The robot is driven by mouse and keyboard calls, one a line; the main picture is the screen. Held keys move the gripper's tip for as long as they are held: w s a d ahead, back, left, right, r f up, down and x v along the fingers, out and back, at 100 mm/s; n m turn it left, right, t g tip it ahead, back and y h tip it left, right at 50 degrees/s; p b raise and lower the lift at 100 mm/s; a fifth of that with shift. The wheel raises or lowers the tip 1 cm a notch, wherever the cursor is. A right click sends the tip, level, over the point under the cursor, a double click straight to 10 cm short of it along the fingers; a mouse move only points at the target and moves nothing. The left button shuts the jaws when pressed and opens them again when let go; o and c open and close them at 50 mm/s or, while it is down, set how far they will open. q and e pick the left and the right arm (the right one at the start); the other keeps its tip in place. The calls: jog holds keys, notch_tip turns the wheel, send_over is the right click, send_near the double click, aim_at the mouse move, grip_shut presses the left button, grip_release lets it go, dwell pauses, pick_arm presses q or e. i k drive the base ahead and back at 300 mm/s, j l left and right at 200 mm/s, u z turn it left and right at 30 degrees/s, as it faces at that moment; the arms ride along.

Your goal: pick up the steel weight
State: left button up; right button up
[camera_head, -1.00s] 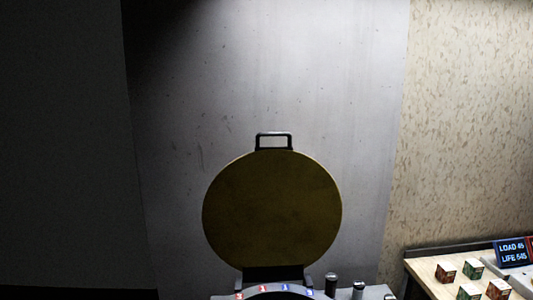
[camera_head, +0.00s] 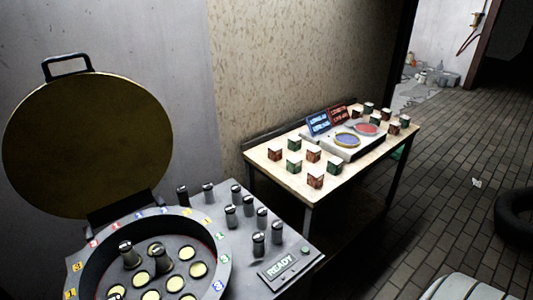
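I cannot make out for certain which thing is the steel weight. Several dark cylinders with pale metallic tops (camera_head: 231,218) stand on the grey top of a machine at the lower left. A few similar cylinders (camera_head: 162,262) stand inside the machine's round well, among yellow discs. Several small red and green cubes (camera_head: 315,180) sit on a wooden table (camera_head: 268,160) to the right, around a device with a blue and a red round pad (camera_head: 348,140). Neither of my grippers is in view.
A large round yellow-brown lid (camera_head: 88,145) with a handle stands open behind the well. A panel reading READY (camera_head: 281,266) is on the machine's front right. A black tyre (camera_head: 515,212) lies at the right edge. The tiled floor (camera_head: 440,170) between is mostly clear.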

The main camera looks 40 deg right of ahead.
aim_at(276, 225)
jog(key=z, duration=1.25)
